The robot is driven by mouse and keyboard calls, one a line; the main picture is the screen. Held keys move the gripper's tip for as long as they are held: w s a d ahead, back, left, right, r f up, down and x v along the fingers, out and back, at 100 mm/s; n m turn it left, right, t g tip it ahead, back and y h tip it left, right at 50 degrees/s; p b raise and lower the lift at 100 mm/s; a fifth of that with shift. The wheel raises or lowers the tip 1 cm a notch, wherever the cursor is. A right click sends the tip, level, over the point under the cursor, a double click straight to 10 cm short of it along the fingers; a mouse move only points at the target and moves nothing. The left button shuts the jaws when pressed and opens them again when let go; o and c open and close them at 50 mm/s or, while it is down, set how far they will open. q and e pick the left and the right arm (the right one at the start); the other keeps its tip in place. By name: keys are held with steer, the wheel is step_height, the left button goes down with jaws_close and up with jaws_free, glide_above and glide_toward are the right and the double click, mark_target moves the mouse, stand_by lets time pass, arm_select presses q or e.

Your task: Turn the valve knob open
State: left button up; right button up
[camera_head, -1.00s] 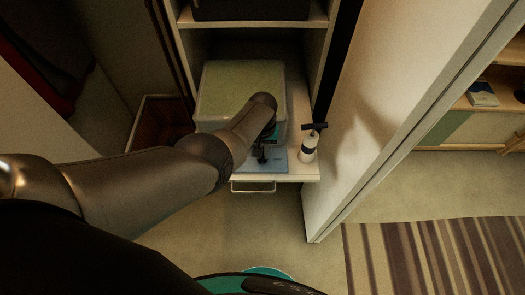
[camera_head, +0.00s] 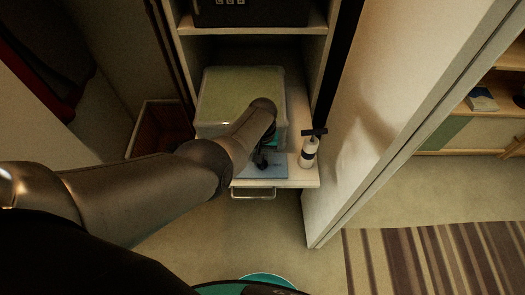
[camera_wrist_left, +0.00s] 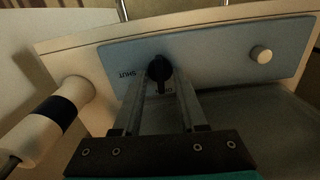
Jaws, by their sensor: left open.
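The black valve knob (camera_wrist_left: 159,68) is on a blue-grey panel (camera_wrist_left: 205,55) in the left wrist view. The word SHUT is printed to its left, and another marking below it is partly hidden by my fingers. My left gripper (camera_wrist_left: 163,84) is open, with its two fingers on either side of the knob's narrow lower part. I cannot tell whether they touch it. In the head view, the panel (camera_head: 268,172) lies on a pale shelf, and my left arm hides part of the knob (camera_head: 261,160). My right gripper is not in view.
A white bottle with a dark band and black top (camera_head: 309,150) stands to the right. A large translucent box (camera_head: 240,95) sits behind the panel. Cabinet walls close in both sides.

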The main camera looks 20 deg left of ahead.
arm_select(q)
step_height(320, 180, up, 15)
steer(key=p, duration=0.8)
